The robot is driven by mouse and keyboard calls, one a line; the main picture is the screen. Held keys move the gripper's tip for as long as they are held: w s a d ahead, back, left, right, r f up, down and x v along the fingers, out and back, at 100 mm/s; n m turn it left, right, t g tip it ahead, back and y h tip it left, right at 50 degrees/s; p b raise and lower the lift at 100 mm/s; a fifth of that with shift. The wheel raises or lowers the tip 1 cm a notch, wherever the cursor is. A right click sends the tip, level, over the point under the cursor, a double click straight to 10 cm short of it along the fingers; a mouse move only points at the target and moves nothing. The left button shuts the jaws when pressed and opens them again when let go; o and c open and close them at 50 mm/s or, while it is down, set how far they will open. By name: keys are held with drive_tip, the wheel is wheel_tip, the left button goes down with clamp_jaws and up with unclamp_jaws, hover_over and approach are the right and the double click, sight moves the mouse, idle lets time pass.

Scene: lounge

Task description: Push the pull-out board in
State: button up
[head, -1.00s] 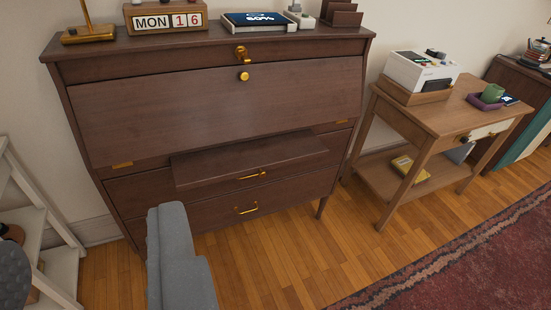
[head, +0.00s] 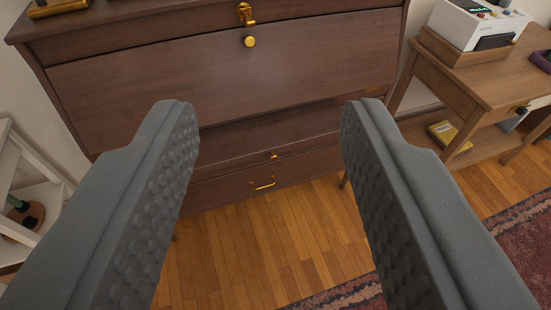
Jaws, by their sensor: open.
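The pull-out board (head: 270,132) is a dark brown wooden slab sticking out of the desk below its closed slanted front. It shows between my gripper's fingers, and its left end is hidden behind the left finger. My gripper (head: 268,108) is open and empty, with its two grey, bumpy-padded fingers spread wide. The fingertips appear on either side of the board in the picture; I cannot tell whether they touch anything.
The brown desk (head: 220,75) has a drawer with a gold handle (head: 262,184) below the board. A wooden side table (head: 482,80) stands right, a white shelf unit (head: 30,190) left. A red rug (head: 520,225) lies on the wooden floor.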

drive_tip(key=w+d+f+t+h+p, duration=0.1)
drive_tip(key=w+d+f+p, duration=0.25)
drive_tip(key=w+f, duration=0.8)
drive_tip(key=w+d+f+p, duration=0.2)
drive_tip(key=w+d+f, duration=0.45)
drive_tip(key=w, duration=0.85)
drive_tip(key=n+y+p, duration=0.1)
drive_tip(key=y+p, duration=0.3)
approach(274, 159)
drive_tip(key=d+r, duration=0.5)
drive_tip(key=r, duration=0.2)
drive_tip(key=s+a+f+m+y+p, duration=0.1)
drive_tip(key=s+a+f+y, duration=0.2)
drive_tip(key=f, duration=0.5)
drive_tip(key=shift+t, duration=0.4)
drive_tip(key=x, duration=0.3)
drive_tip(key=b+x, duration=0.1)
drive_tip(key=x, duration=0.3)
drive_tip(key=f+b+x, duration=0.1)
drive_tip(key=x, duration=0.2)
drive_tip(key=shift+w+d+r, duration=0.1)
drive_tip(key=shift+w+d, duration=0.1)
drive_tip(key=shift+w, duration=0.15)
drive_tip(key=shift+w+a+r+b, duration=0.1)
drive_tip(key=shift+w+b, duration=0.1)
drive_tip(key=shift+w, duration=0.15)
drive_tip(key=shift+w+a+r+b, duration=0.1)
drive_tip(key=shift+w+b, duration=0.05)
drive_tip(key=shift+w, duration=0.15)
